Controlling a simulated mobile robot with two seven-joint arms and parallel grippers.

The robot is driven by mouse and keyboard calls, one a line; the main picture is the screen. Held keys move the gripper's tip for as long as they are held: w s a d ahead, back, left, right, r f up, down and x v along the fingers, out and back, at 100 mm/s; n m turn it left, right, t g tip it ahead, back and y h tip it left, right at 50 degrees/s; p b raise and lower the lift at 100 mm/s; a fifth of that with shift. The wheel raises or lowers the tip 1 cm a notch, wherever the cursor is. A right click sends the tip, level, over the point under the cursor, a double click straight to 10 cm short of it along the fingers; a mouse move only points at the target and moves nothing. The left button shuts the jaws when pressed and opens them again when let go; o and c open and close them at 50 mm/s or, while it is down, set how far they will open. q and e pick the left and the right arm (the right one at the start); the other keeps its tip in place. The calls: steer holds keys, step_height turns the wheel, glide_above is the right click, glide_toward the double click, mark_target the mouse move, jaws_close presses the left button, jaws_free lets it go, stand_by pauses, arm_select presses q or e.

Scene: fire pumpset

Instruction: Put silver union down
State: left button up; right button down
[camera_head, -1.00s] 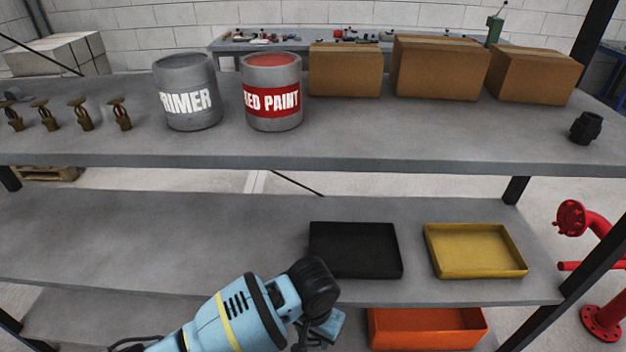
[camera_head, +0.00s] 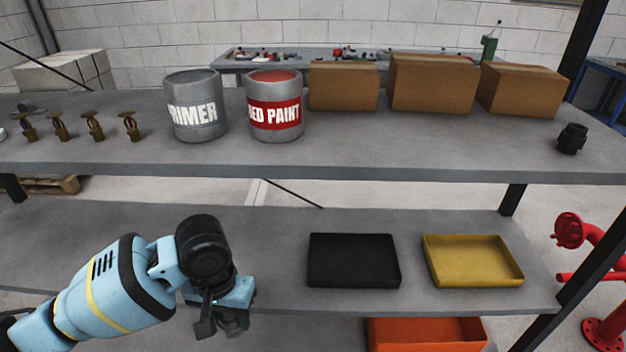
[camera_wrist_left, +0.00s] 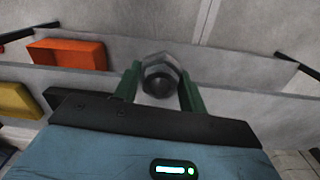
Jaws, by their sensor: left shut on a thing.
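My left gripper (camera_wrist_left: 160,88) is shut on the silver union (camera_wrist_left: 161,70), a grey metal fitting with a dark round opening, held between two green fingers in the left wrist view. In the head view my left gripper (camera_head: 232,318) hangs low in front of the lower shelf, left of the trays, and the union is hard to make out there. The black tray (camera_head: 353,260) and the yellow tray (camera_head: 472,262) sit on the lower shelf (camera_head: 290,225) to its right. My right gripper is not in view.
An orange tray (camera_head: 428,332) is below the lower shelf; it also shows in the left wrist view (camera_wrist_left: 68,53). The upper shelf holds paint cans (camera_head: 275,106), boxes (camera_head: 432,83), brass sprinklers (camera_head: 94,127) and a black fitting (camera_head: 572,138). The left part of the lower shelf is clear.

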arm_select(q)
steer(key=s+a+r+n, duration=0.1)
steer(key=s+a+r, duration=0.1)
steer(key=a+r, duration=0.4)
steer(key=shift+s+n, duration=0.25)
steer(key=shift+n, duration=0.05)
steer(key=shift+a, duration=0.1)
steer(key=shift+f, duration=0.1)
stand_by(0.5)
steer(key=s+f, duration=0.4)
steer(key=f, duration=1.1)
steer(key=shift+d, duration=0.2)
